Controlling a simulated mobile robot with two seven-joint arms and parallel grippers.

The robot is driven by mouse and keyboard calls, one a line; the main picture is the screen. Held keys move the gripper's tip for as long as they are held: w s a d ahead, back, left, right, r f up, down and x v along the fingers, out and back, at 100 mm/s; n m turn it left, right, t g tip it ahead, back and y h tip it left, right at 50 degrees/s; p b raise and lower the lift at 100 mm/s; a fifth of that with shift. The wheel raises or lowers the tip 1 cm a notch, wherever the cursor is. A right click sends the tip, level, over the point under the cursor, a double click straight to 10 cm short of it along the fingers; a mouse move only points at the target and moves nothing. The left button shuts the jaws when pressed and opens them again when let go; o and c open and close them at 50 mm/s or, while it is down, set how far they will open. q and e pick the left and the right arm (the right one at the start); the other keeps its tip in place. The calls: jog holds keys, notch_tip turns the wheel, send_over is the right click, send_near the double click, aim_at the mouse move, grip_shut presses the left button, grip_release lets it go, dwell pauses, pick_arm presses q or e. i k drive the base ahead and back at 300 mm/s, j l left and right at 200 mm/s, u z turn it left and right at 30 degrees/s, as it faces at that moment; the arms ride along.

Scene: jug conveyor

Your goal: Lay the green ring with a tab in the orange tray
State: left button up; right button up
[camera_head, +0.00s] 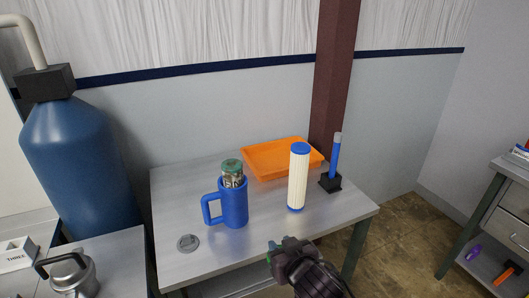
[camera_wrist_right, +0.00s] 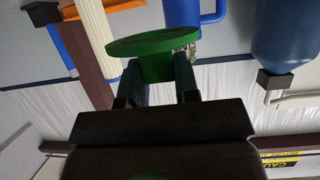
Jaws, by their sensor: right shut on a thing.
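The green ring with a tab (camera_wrist_right: 152,42) is in the right wrist view, seen nearly edge-on. My right gripper (camera_wrist_right: 160,76) is shut on its tab, with the disc-like ring beyond the fingertips. In the head view my right gripper (camera_head: 281,249) is at the table's front edge, and only a small green bit of the ring (camera_head: 271,247) shows beside it. The orange tray (camera_head: 265,158) lies at the back of the table, farther away than the gripper, and looks empty. A corner of it shows in the wrist view (camera_wrist_right: 68,6). My left gripper is not in view.
A white ribbed cylinder with blue ends (camera_head: 299,178) stands in front of the tray. A blue mug (camera_head: 234,206) holding a green-topped cylinder (camera_head: 232,171) stands left of it. A blue stick in a black base (camera_head: 331,181) is to the right. A grey disc (camera_head: 188,243) lies front left.

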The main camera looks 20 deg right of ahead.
aim_at(259, 165)
jog(key=l+u, duration=0.1)
jog(key=u, duration=0.25)
jog(key=l+u, duration=0.1)
jog(key=u, duration=0.3)
jog(key=l+u, duration=0.25)
jog(key=k+l+u, duration=0.15)
jog(key=l+u, duration=0.15)
jog(key=k+l+u, duration=0.1)
jog(key=l, duration=0.3)
jog(key=k+l+u, duration=0.1)
jog(key=l, duration=0.25)
jog(key=k+l+u, duration=0.1)
jog(key=k+l, duration=0.15)
jog(key=k+l+u, duration=0.1)
jog(key=l, duration=0.35)
jog(key=k+l, duration=0.45)
jog(key=l, duration=0.3)
jog(key=k+l, duration=0.25)
jog(key=i+j, duration=0.15)
jog(key=i, duration=0.35)
